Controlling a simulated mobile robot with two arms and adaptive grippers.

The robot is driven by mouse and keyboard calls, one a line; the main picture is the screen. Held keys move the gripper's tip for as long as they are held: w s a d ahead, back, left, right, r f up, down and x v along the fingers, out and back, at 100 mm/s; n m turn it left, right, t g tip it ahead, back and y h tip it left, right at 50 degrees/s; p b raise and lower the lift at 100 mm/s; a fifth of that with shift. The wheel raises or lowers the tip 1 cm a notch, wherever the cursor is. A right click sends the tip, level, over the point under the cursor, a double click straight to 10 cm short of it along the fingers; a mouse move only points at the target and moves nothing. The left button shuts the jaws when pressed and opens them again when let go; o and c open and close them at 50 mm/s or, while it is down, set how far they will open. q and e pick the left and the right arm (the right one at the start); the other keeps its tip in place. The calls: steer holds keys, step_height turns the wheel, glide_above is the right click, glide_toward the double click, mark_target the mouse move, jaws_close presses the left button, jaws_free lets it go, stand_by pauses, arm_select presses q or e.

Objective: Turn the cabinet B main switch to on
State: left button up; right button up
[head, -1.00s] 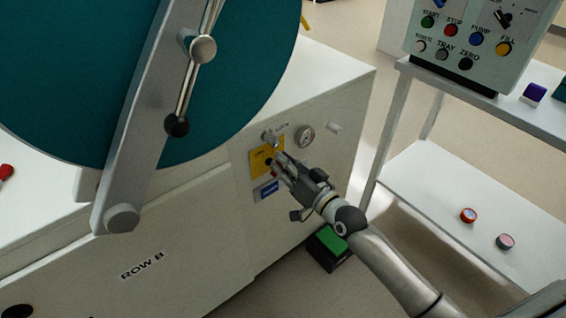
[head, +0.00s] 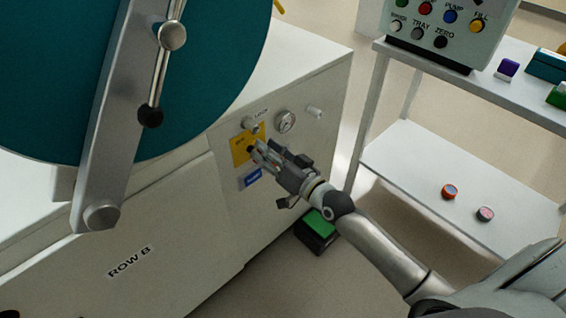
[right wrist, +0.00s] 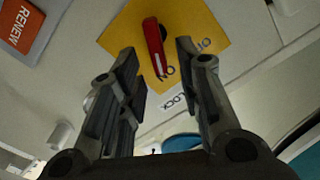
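The main switch has a yellow plate (head: 239,153) on the end face of the white cabinet (head: 320,100) marked ROW B. In the right wrist view its red handle (right wrist: 155,45) stands out from the yellow plate (right wrist: 120,30). Another label beginning with O lies to the right. My right gripper (head: 259,150) is at the plate in the head view. In the right wrist view its fingers (right wrist: 158,60) are open, one on each side of the handle, with visible gaps. My left gripper is not in view.
A blue label (head: 249,178) is below the plate. A green-topped box (head: 318,228) sits on the floor below my arm. A shelf unit (head: 430,165) stands to the right.

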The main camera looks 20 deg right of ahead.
steer(key=v, duration=1.1)
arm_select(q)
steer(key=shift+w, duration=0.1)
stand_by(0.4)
